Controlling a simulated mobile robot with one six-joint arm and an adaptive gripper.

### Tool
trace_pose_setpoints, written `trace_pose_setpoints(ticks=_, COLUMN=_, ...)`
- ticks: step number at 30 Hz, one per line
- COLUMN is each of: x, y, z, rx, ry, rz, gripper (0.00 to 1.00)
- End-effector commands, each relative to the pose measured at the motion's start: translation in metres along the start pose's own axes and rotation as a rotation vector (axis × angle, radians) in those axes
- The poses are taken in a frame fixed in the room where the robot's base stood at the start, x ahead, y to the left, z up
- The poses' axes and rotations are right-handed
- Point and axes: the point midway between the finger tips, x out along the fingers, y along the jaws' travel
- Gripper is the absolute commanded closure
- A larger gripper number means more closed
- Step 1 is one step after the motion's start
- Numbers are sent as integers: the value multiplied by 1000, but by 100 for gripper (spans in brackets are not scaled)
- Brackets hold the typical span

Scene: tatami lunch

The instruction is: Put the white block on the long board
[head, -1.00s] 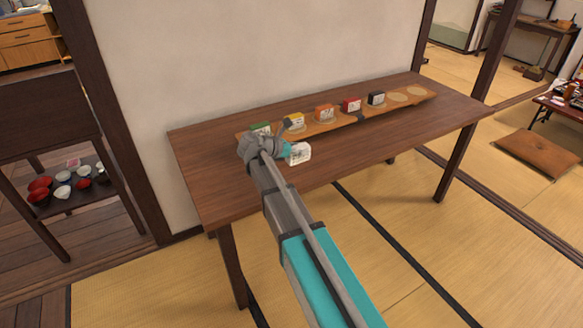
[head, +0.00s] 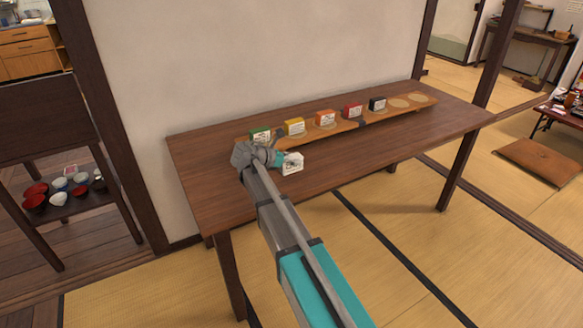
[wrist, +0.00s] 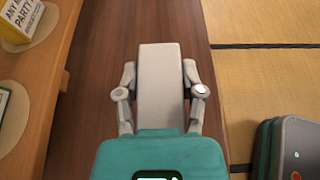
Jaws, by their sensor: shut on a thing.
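The white block (head: 292,163) is in my gripper (head: 276,157), above the front part of the table near its left end. In the wrist view the white block (wrist: 160,90) sits between the two fingers of my gripper (wrist: 160,94), which are shut on it. The long board (head: 350,123) lies along the back of the table, beyond my gripper. It carries a green block (head: 260,135), a yellow block (head: 294,127), an orange block (head: 325,118), a red block (head: 352,111) and a black block (head: 377,104) in a row.
The dark wooden table (head: 220,190) stands against a pale wall. Its front and right parts are clear. A dark shelf with bowls (head: 60,195) is at the left, and a brown cushion (head: 540,160) lies on the tatami at the right.

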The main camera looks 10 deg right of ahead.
Motion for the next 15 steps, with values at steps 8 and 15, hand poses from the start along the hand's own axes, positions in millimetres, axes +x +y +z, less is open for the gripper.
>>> trace_pose_setpoints(ticks=8, x=6, y=7, z=-20, rx=0, ry=0, rz=-1, gripper=97)
trace_pose_setpoints(ticks=15, x=12, y=7, z=-33, rx=0, ry=0, rz=0, gripper=97)
